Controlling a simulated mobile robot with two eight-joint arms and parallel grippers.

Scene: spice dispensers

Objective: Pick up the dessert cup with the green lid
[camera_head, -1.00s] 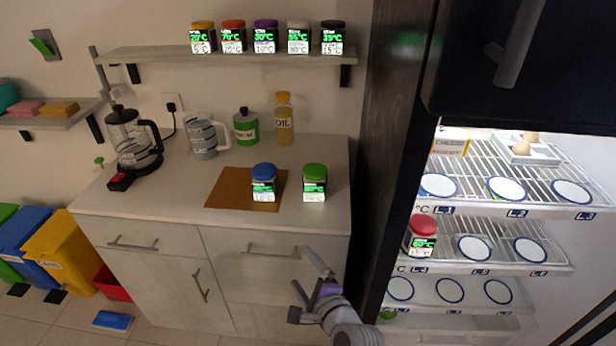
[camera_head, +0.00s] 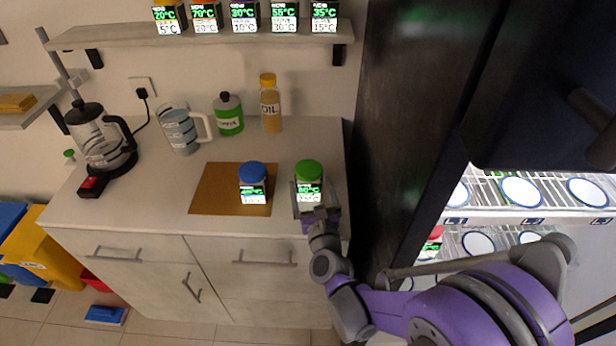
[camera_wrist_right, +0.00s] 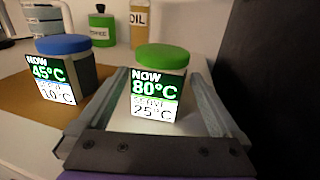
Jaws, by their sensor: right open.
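The dessert cup with the green lid (camera_head: 309,182) stands upright on the counter, right of the brown board. Its label reads 80°C in the right wrist view (camera_wrist_right: 158,84). My right gripper (camera_head: 316,201) is at this cup, open, with one finger on each side of it. In the right wrist view (camera_wrist_right: 160,105) gaps show between the fingers and the cup. My left gripper is not in view.
A cup with a blue lid (camera_head: 253,182) stands close by on the brown board (camera_head: 212,190). An oil bottle (camera_head: 271,104), a green coffee container (camera_head: 229,115) and a glass jug (camera_head: 183,130) stand behind. The dark fridge side (camera_head: 392,120) rises at the right.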

